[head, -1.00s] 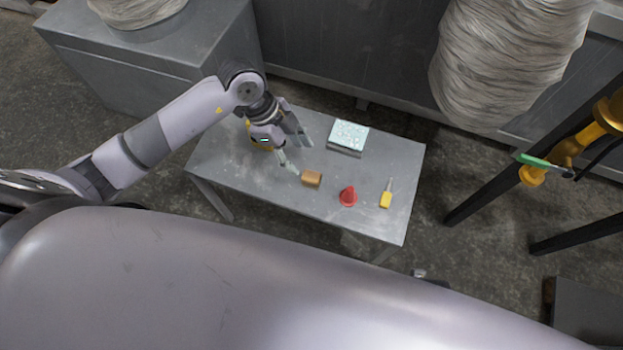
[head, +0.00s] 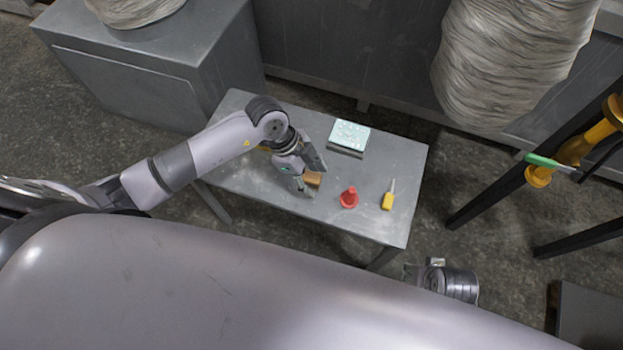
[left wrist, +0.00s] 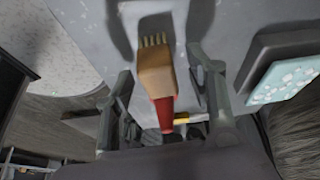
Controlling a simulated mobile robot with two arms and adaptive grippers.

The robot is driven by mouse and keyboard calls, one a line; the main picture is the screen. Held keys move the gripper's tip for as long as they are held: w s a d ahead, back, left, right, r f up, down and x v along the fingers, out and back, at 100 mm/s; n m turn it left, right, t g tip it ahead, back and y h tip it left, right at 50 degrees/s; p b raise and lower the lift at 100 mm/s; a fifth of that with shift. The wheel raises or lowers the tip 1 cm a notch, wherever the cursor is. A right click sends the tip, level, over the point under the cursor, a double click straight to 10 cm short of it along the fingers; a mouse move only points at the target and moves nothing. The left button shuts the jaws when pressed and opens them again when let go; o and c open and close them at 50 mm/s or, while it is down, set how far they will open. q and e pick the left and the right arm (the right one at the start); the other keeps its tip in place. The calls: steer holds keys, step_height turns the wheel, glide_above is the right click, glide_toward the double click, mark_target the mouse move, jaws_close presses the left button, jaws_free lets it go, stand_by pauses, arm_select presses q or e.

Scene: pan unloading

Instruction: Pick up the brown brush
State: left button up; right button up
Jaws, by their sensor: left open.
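The brown brush (head: 314,180) is a small brown block on the grey table, partly hidden by my left gripper in the head view. In the left wrist view the brush (left wrist: 155,72) shows pale bristles at one end and lies between the two fingers. My left gripper (head: 311,177) is open, with its fingers around the brush on either side. In the left wrist view a gap shows between the brush and each finger of the gripper (left wrist: 159,64). My right gripper is not seen; only a grey part of my right arm shows at the body's edge.
A red cone-like object (head: 349,198) and a yellow-handled tool (head: 387,201) lie to the right on the table (head: 240,170). A pale teal-topped block (head: 349,135) sits at the back. A grey cabinet (head: 130,95) stands behind left.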

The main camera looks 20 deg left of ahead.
mark_target(312, 177)
arm_select(q)
jaws_close()
stand_by(0.6)
steer(key=shift+r, duration=0.2)
steer(key=shift+r, duration=0.25)
step_height(312, 177, up, 9)
steer(key=p, duration=0.2)
steer(key=shift+r+p, duration=0.1)
steer(key=shift+p, duration=0.2)
arm_select(e)
steer(key=s+f, duration=0.3)
steer(key=f, duration=0.5)
steer(key=shift+d+f+g, duration=0.15)
steer(key=shift+f+g, duration=0.05)
steer(key=shift+g, duration=0.1)
arm_select(q)
steer(key=c, duration=0.6)
jaws_free()
steer(key=c, duration=0.5)
